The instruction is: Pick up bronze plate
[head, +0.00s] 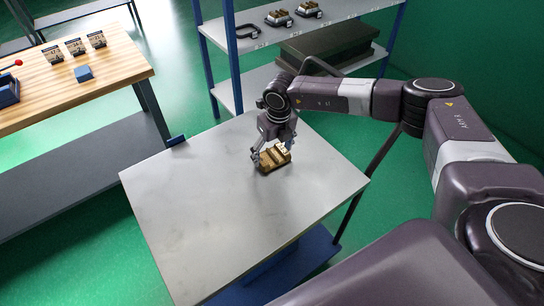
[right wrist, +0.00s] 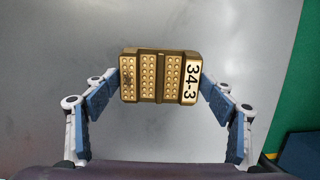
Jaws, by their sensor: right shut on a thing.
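The bronze plate (head: 274,158) is a small, blocky, gold-brown piece near the back edge of the grey table (head: 210,220). In the right wrist view the bronze plate (right wrist: 160,76) shows rows of round bumps, a centre groove and a white label reading 34-3. My right gripper (head: 271,150) is shut on it from above. In the right wrist view the fingers of my right gripper (right wrist: 162,84) press on its left and right sides. I cannot tell whether the plate touches the table. My left gripper is not in view.
A wooden bench (head: 110,75) at left holds several small dark cards and a blue block (head: 83,73). A blue-post shelf (head: 234,60) stands behind the table, with two similar bronze pieces (head: 279,17) on top and a dark case (head: 330,45) below. The rest of the grey tabletop is clear.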

